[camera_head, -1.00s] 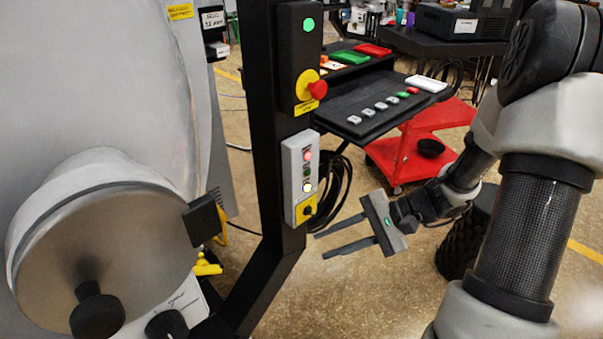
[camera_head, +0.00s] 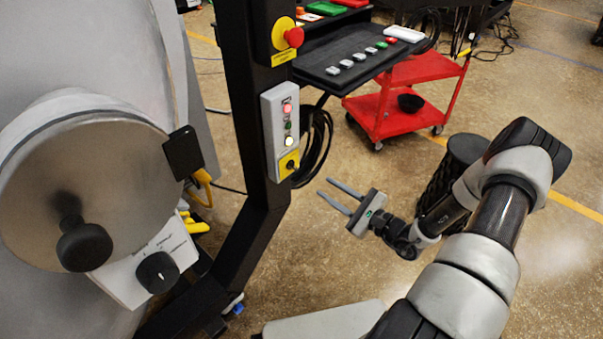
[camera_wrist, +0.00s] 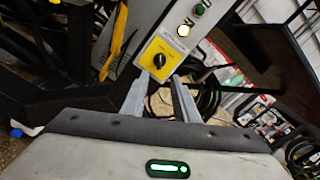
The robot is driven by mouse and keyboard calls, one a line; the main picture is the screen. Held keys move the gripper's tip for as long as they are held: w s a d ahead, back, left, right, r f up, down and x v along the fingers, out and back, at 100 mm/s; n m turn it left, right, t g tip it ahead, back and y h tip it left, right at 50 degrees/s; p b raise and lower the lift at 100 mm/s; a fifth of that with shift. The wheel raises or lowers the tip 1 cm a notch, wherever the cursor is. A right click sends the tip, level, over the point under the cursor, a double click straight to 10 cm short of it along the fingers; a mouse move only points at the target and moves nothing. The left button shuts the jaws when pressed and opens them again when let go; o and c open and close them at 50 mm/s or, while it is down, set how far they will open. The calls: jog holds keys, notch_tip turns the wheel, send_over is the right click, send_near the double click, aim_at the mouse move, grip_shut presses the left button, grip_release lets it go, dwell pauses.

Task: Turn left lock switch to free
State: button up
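A black rotary knob (camera_head: 157,272) sits on a white panel (camera_head: 122,284) below the round furnace door (camera_head: 85,190); its markings are too small to read. A second black rotary switch (camera_head: 291,165) on a yellow plate is at the bottom of a grey control box (camera_head: 281,125) on the black post. I cannot tell which one is named the left lock switch. My gripper (camera_head: 326,187) is open and empty, right of the post and apart from both switches. In the wrist view, the yellow-plate switch (camera_wrist: 160,61) appears just beyond the fingertips (camera_wrist: 158,82).
The black post (camera_head: 250,110) stands between my gripper and the furnace door. A red emergency button (camera_head: 293,37) is above the control box. Black cables (camera_head: 318,145) hang behind the post. A red cart (camera_head: 385,115) stands behind. Floor around my gripper is open.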

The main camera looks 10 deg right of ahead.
aim_at(296, 168)
jog(key=b+x, duration=0.1)
jog(key=x, duration=1)
jog(key=shift+w, duration=0.1)
grip_shut()
